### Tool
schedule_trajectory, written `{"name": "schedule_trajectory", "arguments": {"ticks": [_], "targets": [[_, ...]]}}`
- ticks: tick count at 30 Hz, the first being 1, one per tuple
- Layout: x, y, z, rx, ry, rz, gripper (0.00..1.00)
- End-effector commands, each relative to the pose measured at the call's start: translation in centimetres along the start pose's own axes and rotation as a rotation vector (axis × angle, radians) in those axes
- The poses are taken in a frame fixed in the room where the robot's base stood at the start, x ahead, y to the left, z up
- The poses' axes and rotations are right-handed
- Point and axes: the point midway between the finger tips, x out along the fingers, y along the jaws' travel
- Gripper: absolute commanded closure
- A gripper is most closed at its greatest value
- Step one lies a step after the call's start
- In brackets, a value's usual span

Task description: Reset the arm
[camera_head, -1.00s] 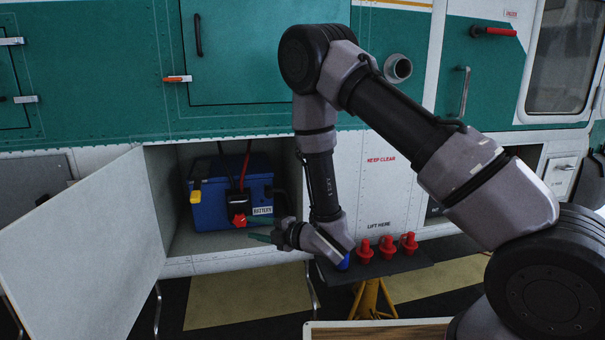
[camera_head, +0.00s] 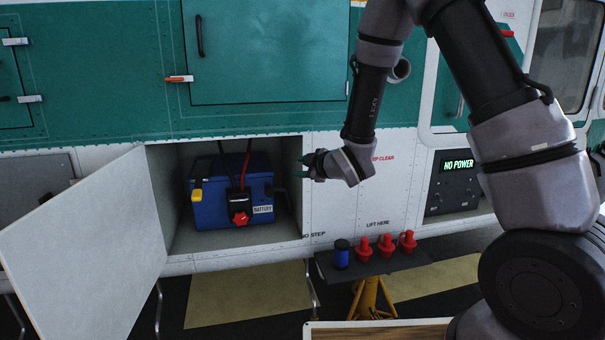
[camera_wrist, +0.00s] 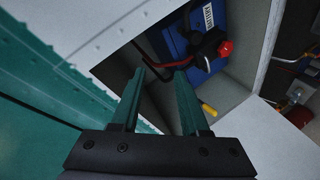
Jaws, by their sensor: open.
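My gripper (camera_head: 304,164) is in front of the right edge of the open battery compartment, apart from the battery. Its two green fingers are spread and empty in the wrist view (camera_wrist: 162,72). The blue battery (camera_head: 215,205) sits in the compartment, with a red knob (camera_head: 240,218) on a black block at its front and a yellow part at its left. In the wrist view the battery (camera_wrist: 190,50) lies beyond the fingers, with the red knob (camera_wrist: 225,49) to the right. My arm is bent and raised in front of the helicopter's side.
The compartment door (camera_head: 85,245) stands open at left. A dark stand (camera_head: 395,262) on yellow legs holds a blue can (camera_head: 341,254) and red plugs (camera_head: 387,246). A panel (camera_head: 457,180) at right reads "NO POWER". A wood-topped surface (camera_head: 380,333) is at the bottom.

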Motion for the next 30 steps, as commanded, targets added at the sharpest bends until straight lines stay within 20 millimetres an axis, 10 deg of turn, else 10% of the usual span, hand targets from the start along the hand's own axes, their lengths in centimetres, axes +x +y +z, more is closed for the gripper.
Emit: {"name": "schedule_trajectory", "arguments": {"ticks": [6, 13, 24, 30], "targets": [[-6.9, 9.4, 2.8, 0.375, -0.214, 0.048, 0.55], [-16.8, 14.2, 4.7, 0.775, -0.402, 0.086, 0.55], [-34.2, 13.4, 3.3, 1.395, -0.628, 0.144, 0.55], [-39.9, 10.8, 1.5, 1.618, -0.698, 0.159, 0.55]]}}
